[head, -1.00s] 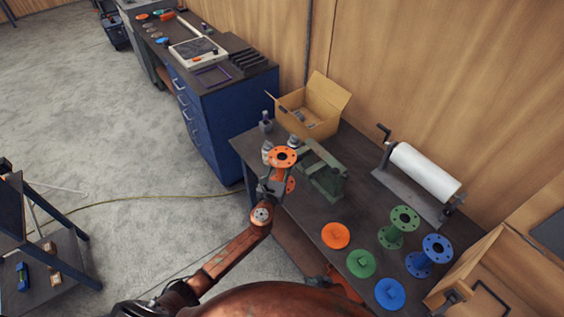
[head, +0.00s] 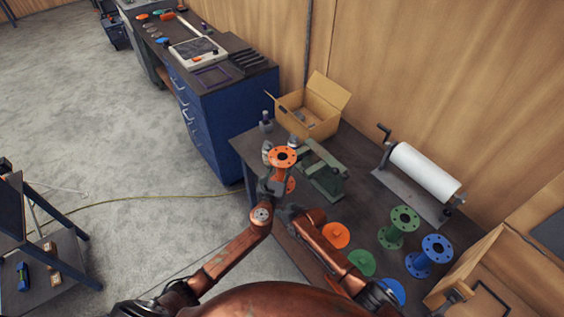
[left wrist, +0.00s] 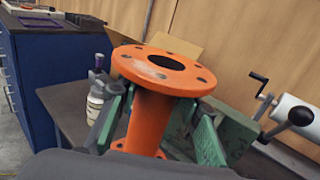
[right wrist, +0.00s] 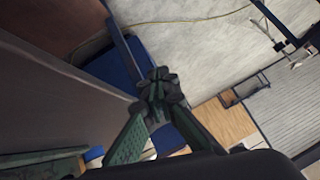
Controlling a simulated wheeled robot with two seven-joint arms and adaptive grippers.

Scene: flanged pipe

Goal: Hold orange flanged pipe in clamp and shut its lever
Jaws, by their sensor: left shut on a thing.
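The orange flanged pipe (head: 283,157) is upright, just left of the green clamp (head: 325,183) at the bench's left end. My left gripper (head: 272,180) is shut on its neck. In the left wrist view the orange pipe (left wrist: 155,115) stands between the green finger pads, its top flange above them. The clamp's long green bar (head: 327,157) is raised clear of its base. I cannot tell whether the pipe touches the clamp. My right gripper (right wrist: 160,110) has its green-padded fingers apart; a dark knobbed shape shows between them. In the head view it is low, near the bench's front edge.
An open cardboard box (head: 312,105) stands behind the clamp. A green flanged pipe (head: 400,226), a blue one (head: 430,256), and orange (head: 336,235), green (head: 361,263) and blue discs lie to the right. A paper roll (head: 425,172) stands at the back. Small bottles stand left of the box.

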